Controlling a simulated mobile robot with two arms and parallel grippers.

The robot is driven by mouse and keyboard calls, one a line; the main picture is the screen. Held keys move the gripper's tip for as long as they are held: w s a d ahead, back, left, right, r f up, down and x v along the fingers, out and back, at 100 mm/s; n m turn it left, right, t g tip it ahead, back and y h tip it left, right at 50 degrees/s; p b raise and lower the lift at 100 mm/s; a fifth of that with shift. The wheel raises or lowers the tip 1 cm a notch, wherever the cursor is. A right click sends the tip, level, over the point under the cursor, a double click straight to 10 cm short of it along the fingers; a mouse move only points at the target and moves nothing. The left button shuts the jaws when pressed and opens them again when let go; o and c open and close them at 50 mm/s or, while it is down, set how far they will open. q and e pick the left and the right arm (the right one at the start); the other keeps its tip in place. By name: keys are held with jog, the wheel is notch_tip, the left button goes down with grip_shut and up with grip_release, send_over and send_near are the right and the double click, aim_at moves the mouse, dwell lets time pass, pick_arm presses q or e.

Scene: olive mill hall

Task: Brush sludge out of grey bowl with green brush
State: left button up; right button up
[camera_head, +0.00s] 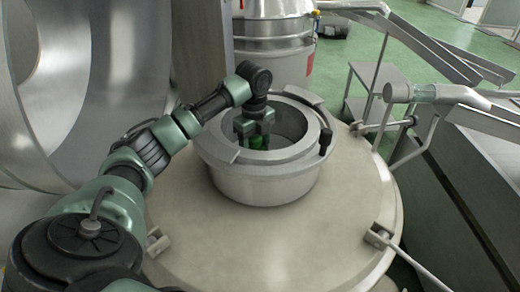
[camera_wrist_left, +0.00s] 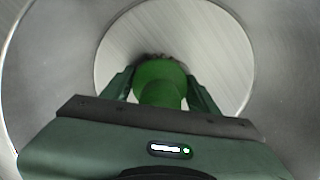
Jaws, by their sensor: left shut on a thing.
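The grey bowl (camera_head: 264,188) stands on a large round pale lid, with its mouth facing up. My left gripper (camera_head: 256,140) reaches down into the bowl's mouth from above. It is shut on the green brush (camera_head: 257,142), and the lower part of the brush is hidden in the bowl. In the left wrist view the green brush (camera_wrist_left: 160,80) sits between the two fingers, with a dark fringe of bristles or sludge at its far edge. The bowl's floor (camera_wrist_left: 215,55) looks bare and brushed around it. I cannot tell how much sludge lies under the brush. My right gripper is not in view.
The round pale lid (camera_head: 290,245) has clamps at its edge and clear room in front of the bowl. A dark handle (camera_head: 325,138) stands at the bowl's right rim. A large metal drum (camera_head: 85,80) is at the left, and metal rails (camera_head: 430,50) are at the right.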

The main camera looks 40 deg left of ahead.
pick_arm(q)
jog(key=shift+s+a, duration=0.8)
jog(key=shift+a, duration=0.15)
jog(key=shift+w+a, duration=0.25)
jog(key=shift+w, duration=0.05)
jog(key=shift+w+d, duration=0.2)
jog(key=shift+w, duration=0.1)
jog(key=shift+w+d+f, duration=0.1)
jog(key=shift+w+d, duration=0.5)
jog(key=shift+d, duration=0.25)
jog(key=shift+w+d, duration=0.6)
jog(key=shift+d, duration=0.2)
jog(key=shift+w+d, duration=1.8)
jog(key=shift+d, duration=0.1)
jog(key=shift+w+d, duration=0.2)
jog(key=shift+d, duration=0.1)
jog(key=shift+s+a+f, duration=0.2)
jog(key=shift+s+a, duration=1.65)
jog(key=shift+a, duration=0.1)
jog(key=shift+s+a+r, duration=0.1)
jog(key=shift+s+a, duration=0.75)
jog(key=shift+a, duration=0.25)
jog(key=shift+s+a+r, duration=0.1)
jog(key=shift+s+a, duration=0.75)
jog(key=shift+a, duration=0.25)
